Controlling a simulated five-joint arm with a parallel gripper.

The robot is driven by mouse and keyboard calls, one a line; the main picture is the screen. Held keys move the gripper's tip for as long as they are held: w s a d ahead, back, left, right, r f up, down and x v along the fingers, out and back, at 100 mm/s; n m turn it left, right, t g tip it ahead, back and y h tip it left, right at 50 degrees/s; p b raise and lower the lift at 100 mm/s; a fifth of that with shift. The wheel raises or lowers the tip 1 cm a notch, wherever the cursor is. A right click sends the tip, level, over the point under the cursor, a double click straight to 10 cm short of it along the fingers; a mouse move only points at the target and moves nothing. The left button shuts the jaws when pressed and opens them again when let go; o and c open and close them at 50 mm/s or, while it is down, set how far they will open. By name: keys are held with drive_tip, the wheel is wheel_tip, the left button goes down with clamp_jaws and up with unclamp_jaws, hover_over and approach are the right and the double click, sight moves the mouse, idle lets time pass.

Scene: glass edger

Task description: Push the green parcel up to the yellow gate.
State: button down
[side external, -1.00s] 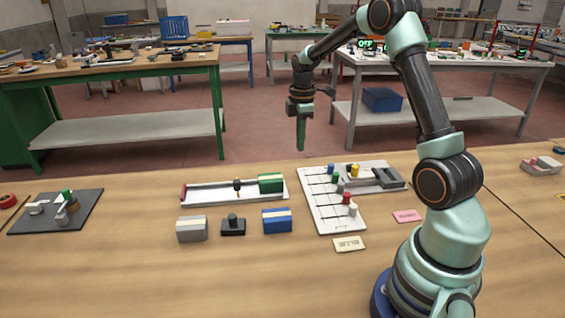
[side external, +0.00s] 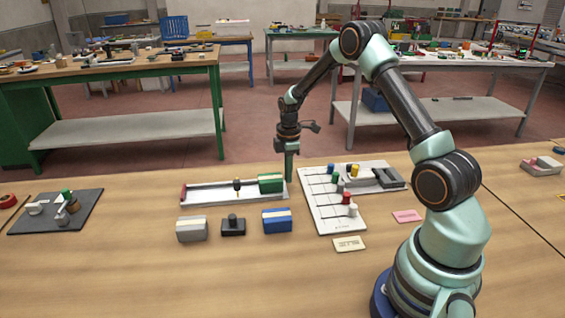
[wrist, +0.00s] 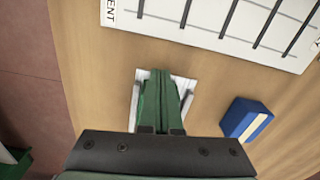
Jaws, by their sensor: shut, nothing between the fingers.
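The green parcel (side external: 270,186), with a pale stripe, sits at the right end of a white track (side external: 208,196). A small dark post with a thin yellow piece below it (side external: 238,194) stands over the track left of the parcel; it appears to be the yellow gate. A gap separates it from the parcel. My gripper (side external: 289,178) is shut and empty, pointing down at the parcel's right end; I cannot tell if it touches. In the wrist view my gripper (wrist: 160,78) covers much of the track end (wrist: 138,88), and I cannot make out the parcel.
In front of the track are a grey block (side external: 192,230), a black knobbed piece (side external: 233,226) and a blue block (side external: 277,221). A white slotted board (side external: 325,212) with coloured pegs lies to the right. A dark tray (side external: 58,213) is at the left. The table's front is mostly clear.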

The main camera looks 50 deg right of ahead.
sight(267, 178)
drive_tip(key=shift+w+a, duration=0.1)
drive_tip(key=shift+a, duration=0.1)
drive_tip(key=w+a, duration=0.4)
drive_tip(key=a, duration=0.1)
idle(0.5)
drive_tip(key=shift+s+d, duration=0.1)
